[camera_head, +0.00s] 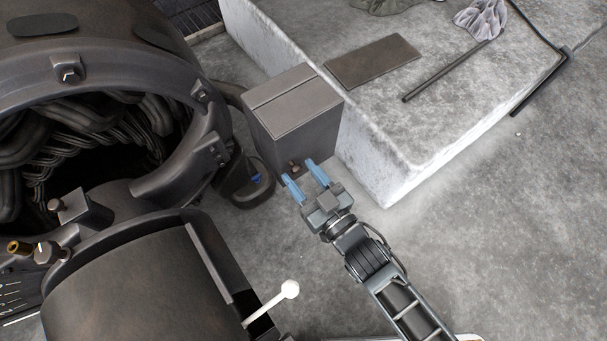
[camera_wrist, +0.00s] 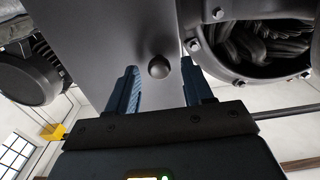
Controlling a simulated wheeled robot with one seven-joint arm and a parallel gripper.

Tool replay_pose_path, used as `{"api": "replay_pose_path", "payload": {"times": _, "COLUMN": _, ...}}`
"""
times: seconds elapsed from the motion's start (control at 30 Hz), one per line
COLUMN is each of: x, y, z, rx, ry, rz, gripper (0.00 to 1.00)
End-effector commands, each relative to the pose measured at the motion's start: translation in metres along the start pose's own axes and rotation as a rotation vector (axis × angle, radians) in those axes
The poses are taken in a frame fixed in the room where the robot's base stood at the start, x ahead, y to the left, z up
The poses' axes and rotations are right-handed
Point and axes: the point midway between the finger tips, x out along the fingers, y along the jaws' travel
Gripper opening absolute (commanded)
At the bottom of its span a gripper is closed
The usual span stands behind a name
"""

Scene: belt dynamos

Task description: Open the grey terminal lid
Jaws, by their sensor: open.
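The grey terminal box (camera_head: 305,125) stands between the dynamo and the pale concrete block, and looks closed. Its grey lid (camera_head: 292,97) shows on top, with a seam along it. A small round knob (camera_head: 294,168) sits low on the face towards me. The knob also shows dark and round in the wrist view (camera_wrist: 159,67), between the fingers and just beyond them. My gripper (camera_head: 302,175) is open with blue fingers, close to the knob. The frames do not show clearly whether a finger touches it. The jaws hold nothing.
The dark dynamo (camera_head: 110,270), with an open coil-filled housing, fills the left. A white-knobbed lever (camera_head: 289,289) stands at its near side. The concrete block (camera_head: 395,160) bears a brown plate (camera_head: 373,61), a rod (camera_head: 445,72) and a rag (camera_head: 482,18).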

Motion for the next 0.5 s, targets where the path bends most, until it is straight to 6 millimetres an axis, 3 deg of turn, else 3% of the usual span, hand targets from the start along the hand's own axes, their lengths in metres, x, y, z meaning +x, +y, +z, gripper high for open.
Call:
{"api": "replay_pose_path", "payload": {"times": 0.07, "x": -0.0002, "y": 0.0001, "z": 0.0, "rx": 0.0, "ry": 0.0, "rz": 0.0, "gripper": 0.45}}
{"api": "replay_pose_path", "payload": {"times": 0.5, "x": -0.0004, "y": 0.0, "z": 0.0002, "rx": 0.0, "ry": 0.0, "rz": 0.0, "gripper": 0.03}}
